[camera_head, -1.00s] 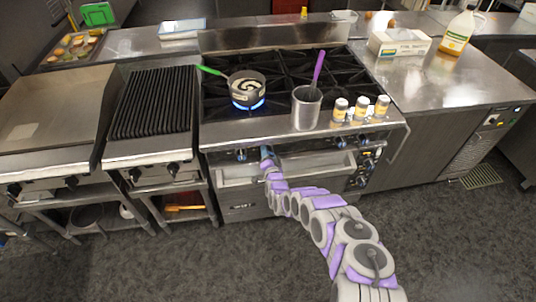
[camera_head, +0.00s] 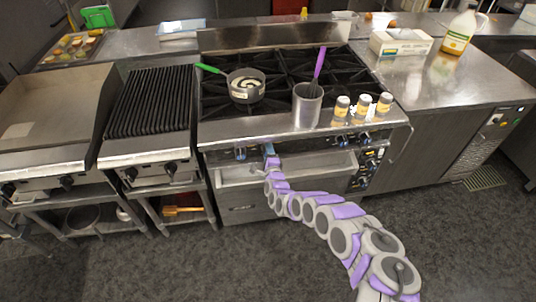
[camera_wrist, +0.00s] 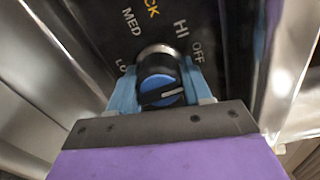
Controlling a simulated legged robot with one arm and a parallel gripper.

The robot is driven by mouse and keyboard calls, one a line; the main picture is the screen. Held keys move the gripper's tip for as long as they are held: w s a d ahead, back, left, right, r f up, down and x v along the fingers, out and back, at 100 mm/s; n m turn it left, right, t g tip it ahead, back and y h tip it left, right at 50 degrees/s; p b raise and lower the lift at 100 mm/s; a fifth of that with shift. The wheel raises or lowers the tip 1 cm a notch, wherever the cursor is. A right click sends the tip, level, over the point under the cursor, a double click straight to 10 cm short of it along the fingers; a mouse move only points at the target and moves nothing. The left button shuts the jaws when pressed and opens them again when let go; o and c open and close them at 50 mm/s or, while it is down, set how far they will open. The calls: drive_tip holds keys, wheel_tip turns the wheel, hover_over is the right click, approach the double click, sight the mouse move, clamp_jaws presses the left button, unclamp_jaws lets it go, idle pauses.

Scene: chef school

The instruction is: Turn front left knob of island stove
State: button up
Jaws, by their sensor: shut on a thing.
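The island stove (camera_head: 255,128) stands ahead with black grates and a front panel of blue-ringed knobs. In the wrist view, a black and blue stove knob (camera_wrist: 158,82) sits between the blue fingers of my gripper (camera_wrist: 160,92). The fingers are shut on its sides. Its white mark points right and slightly up. OFF, HI, MED and LO show on the panel around it. In the head view my gripper (camera_head: 270,150) is at the panel and hides this knob. Another knob (camera_head: 240,153) shows just left of it. No flame shows under the pan.
A saucepan (camera_head: 244,97) with a green handle is on the left burners. A metal pot (camera_head: 307,107) with a purple-handled utensil and several shakers (camera_head: 362,107) stand along the front ledge. A griddle and a grill are to the left. The floor in front is open.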

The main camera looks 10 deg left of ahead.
drive_tip(key=shift+s+f+m, duration=0.1)
drive_tip(key=shift+f+m, duration=0.3)
drive_tip(key=shift+m, duration=0.2)
drive_tip(key=o, duration=1)
drive_tip(key=shift+o, duration=0.3)
drive_tip(key=shift+r, duration=0.15)
drive_tip(key=shift+r, duration=0.1)
drive_tip(key=p+v, duration=0.5)
drive_tip(key=v, duration=1.2)
